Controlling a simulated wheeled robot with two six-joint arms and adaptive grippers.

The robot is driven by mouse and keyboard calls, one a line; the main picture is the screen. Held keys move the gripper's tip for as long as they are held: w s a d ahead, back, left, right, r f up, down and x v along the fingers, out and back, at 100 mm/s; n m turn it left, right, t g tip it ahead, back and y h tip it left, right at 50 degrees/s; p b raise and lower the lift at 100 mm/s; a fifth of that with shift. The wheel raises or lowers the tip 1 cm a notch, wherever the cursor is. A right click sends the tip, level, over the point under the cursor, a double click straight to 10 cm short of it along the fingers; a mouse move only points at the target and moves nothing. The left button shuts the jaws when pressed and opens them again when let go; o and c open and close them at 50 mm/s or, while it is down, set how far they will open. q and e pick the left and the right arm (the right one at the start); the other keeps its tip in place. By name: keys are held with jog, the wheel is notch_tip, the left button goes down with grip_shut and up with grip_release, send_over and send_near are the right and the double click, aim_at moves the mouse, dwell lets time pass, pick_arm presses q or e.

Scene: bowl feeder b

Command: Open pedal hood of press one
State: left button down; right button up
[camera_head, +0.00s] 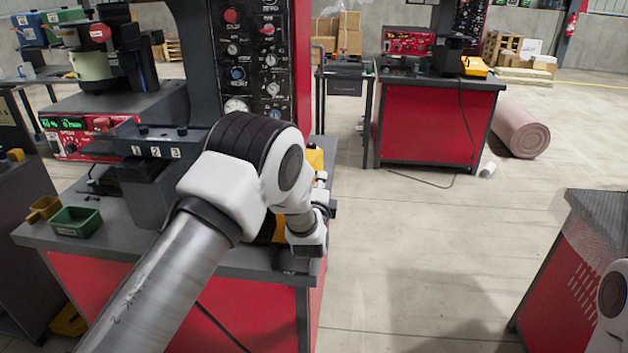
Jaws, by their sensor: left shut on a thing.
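The press (195,60) with a black and red control panel (265,55) stands on a red bench. The yellow pedal hood (315,158) is on the right side of that bench top, mostly hidden behind my left arm. Bits of yellow show above and left of my wrist. My left gripper (292,262) points down at the bench's front right corner, beside the yellow part. It is shut on the hood, though its fingertips are largely hidden. Of my right arm only a white joint shows at the right edge; its gripper is out of view.
A green bin (76,221) and a yellow scoop-like bin (43,208) sit on the bench's left. The bowl feeder (92,65) is behind them. Another red bench (430,125) stands at the back; a dark-topped bench (600,222) is at right.

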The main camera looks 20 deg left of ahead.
pick_arm(q)
jog(key=shift+w+d+f, duration=0.1)
jog(key=shift+d+f, duration=0.25)
jog(key=shift+d, duration=0.1)
jog(key=c, duration=1.2)
grip_release()
jog(key=v, duration=1.2)
